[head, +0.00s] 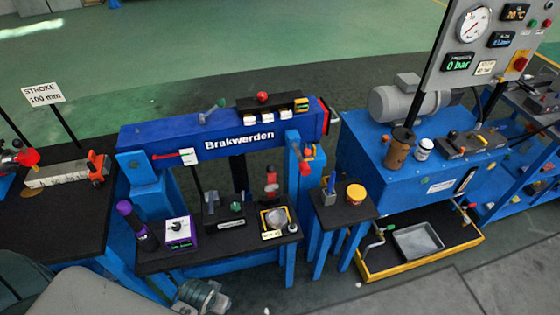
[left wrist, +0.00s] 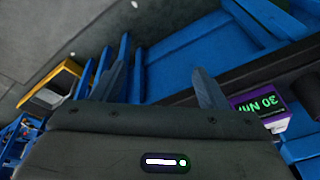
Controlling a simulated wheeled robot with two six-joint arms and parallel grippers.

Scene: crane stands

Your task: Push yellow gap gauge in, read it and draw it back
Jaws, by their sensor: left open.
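A small yellow-edged device with a round pale face (head: 276,218) sits at the right end of the black-topped blue bench (head: 158,264) in the head view. It looks like the yellow gap gauge, but I cannot be sure, and its face is too small to read. My left gripper (left wrist: 160,85) shows in the left wrist view with its two dark fingers apart and nothing between them. A purple and white box with a green display (left wrist: 262,103) lies beyond its right finger. This box also stands on the bench in the head view (head: 180,233). My right gripper is not in view.
The blue Brakwerden beam (head: 222,132) spans behind the bench. A purple-topped black cylinder (head: 136,224) stands at the bench's left. A small stand (head: 342,210) holds a yellow-lidded pot (head: 355,193). A yellow-edged drip tray (head: 425,258) lies on the right.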

